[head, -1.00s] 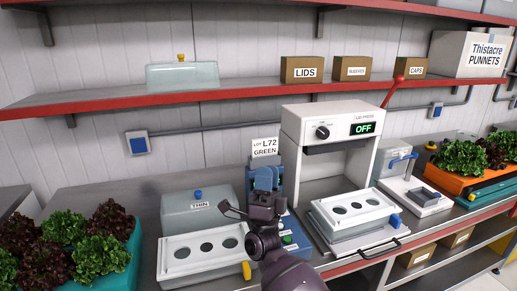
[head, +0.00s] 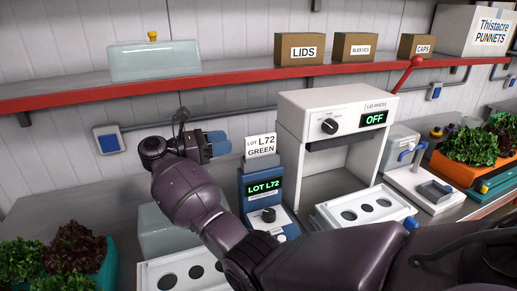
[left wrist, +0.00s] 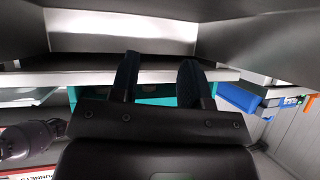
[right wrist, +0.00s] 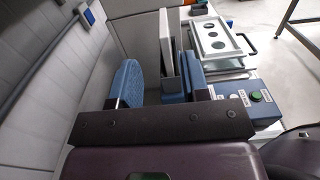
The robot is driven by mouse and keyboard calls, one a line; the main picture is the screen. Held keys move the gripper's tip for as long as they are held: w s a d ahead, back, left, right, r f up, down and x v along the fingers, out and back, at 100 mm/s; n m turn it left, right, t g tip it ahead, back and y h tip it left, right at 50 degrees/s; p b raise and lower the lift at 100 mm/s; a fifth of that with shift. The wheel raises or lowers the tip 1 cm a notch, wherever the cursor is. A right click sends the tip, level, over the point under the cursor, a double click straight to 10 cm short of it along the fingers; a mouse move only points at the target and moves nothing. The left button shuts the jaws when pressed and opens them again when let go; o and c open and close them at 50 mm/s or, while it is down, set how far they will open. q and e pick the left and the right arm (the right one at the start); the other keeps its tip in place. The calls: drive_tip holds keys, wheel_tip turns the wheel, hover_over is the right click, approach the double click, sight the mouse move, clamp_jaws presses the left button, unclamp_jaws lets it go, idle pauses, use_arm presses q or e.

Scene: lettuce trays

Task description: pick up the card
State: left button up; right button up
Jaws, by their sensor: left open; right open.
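The card (head: 261,146), white with "LOT L72 GREEN", stands upright at the top of a blue labelling unit (head: 252,208) whose display reads LOT L72. My right gripper (head: 216,143) is open just left of the card in the head view, its blue fingers pointing toward it. In the right wrist view the card (right wrist: 166,45) shows nearly edge-on, lined up between the spread fingers (right wrist: 160,80); I cannot tell whether it lies between the tips or beyond them. My left gripper (left wrist: 157,75) is open and empty in the left wrist view, outside the head view.
A lid press (head: 335,125) reading OFF stands right of the unit, with a white holed tray (head: 395,203) before it. A red-edged shelf (head: 200,84) runs above. My right arm covers the lower middle.

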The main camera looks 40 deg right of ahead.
sight(255, 139)
drive_tip(key=p+x, duration=0.3)
drive_tip(key=x, duration=0.6)
drive_tip(key=shift+s+d+f, duration=0.2)
drive_tip(key=shift+s, duration=0.05)
drive_tip(key=shift+c, duration=0.3)
clamp_jaws()
